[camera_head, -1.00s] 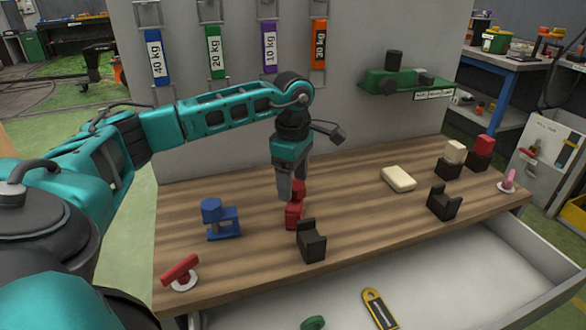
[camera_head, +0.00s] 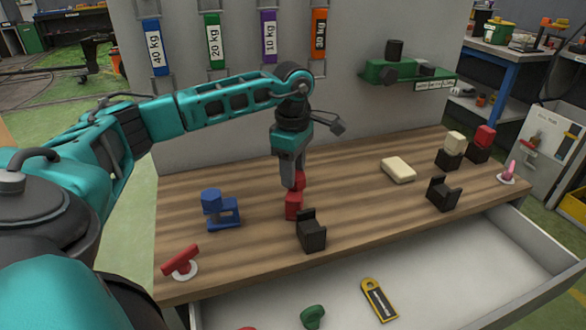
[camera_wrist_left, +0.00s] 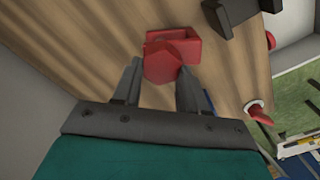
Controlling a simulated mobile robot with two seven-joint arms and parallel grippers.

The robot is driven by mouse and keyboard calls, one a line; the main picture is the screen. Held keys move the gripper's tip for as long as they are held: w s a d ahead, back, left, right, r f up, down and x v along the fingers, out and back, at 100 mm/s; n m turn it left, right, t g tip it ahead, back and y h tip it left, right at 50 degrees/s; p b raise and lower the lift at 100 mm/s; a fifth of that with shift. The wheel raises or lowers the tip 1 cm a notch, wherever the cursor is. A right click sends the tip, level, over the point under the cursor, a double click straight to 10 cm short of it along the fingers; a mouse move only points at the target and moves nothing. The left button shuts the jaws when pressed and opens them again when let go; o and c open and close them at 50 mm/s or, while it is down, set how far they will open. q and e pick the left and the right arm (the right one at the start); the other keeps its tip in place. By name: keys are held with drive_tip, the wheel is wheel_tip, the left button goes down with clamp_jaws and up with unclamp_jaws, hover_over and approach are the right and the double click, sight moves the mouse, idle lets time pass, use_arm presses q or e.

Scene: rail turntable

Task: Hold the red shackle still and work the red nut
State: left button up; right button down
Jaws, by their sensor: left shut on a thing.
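The red shackle (camera_head: 293,207) stands on the wooden bench, left of the middle. Its U-shaped body also shows in the left wrist view (camera_wrist_left: 188,44). The red nut (camera_head: 299,181) sits on top of it, partly hidden by the fingers; in the left wrist view the nut (camera_wrist_left: 161,66) shows as a six-sided block between the fingertips. My left gripper (camera_head: 292,182) points down from above and is shut on the nut; its fingers show on both sides of it in the left wrist view (camera_wrist_left: 158,78). My right gripper is not in view.
A black cradle (camera_head: 311,234) stands close to the front right of the shackle. A blue shackle (camera_head: 222,212) stands left, a red handle on a white disc (camera_head: 182,262) front left. A cream block (camera_head: 398,169) lies right. An open drawer (camera_head: 455,285) is in front.

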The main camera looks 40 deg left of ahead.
use_arm(q)
drive_tip(key=c, duration=0.5)
drive_tip(key=n+p, duration=0.1)
drive_tip(key=n, duration=0.3)
drive_tip(key=shift+s+d+r+p, duration=0.1)
drive_tip(key=shift+s+p, duration=0.05)
drive_tip(key=shift+p, duration=0.25)
drive_tip(key=shift+n, duration=1.1)
drive_tip(key=shift+n+p, duration=0.6)
drive_tip(key=n+p, duration=0.1)
drive_tip(key=n, duration=0.3)
drive_tip(key=shift+s+d, duration=0.1)
drive_tip(key=shift+d, duration=0.05)
drive_tip(key=shift+n+p, duration=0.3)
drive_tip(key=shift+n, duration=0.1)
